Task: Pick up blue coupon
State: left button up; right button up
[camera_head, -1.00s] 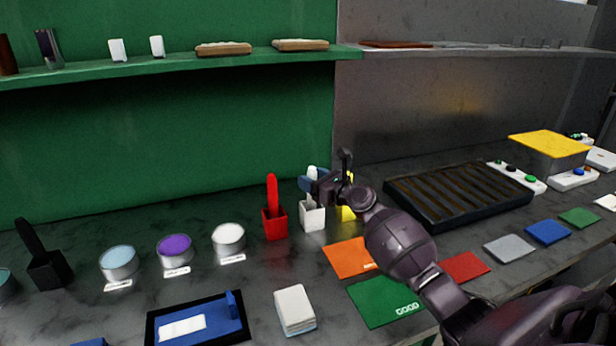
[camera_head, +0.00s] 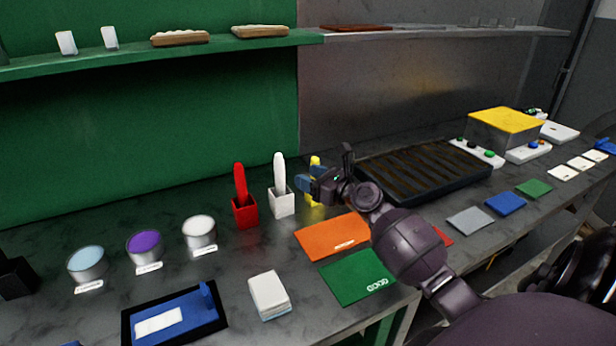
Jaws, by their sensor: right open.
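The blue coupon (camera_head: 505,203) is a flat blue square lying on the dark bench at the right, between a grey square (camera_head: 471,219) and a green square (camera_head: 534,188). It is in full view and nothing touches it. My right gripper (camera_head: 308,183) is open, with nothing seen between its fingers. It is well to the left of the blue coupon, in front of a yellow item (camera_head: 315,165) that it partly hides. My right arm crosses the bench from the lower right and partly covers a red square (camera_head: 442,236). My left gripper is not in view.
A dark slatted tray (camera_head: 425,172) stands behind the coupon row. Orange (camera_head: 325,236) and green (camera_head: 345,283) mats lie left of my arm. White (camera_head: 282,203) and red (camera_head: 244,212) holders stand left of my gripper. The bench's front edge is close to the coupons.

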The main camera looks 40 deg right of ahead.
aim_at(166, 322)
jog(key=k+l, duration=0.2)
jog(key=k, duration=0.3)
jog(key=k+l, duration=0.15)
jog(key=k, duration=0.35)
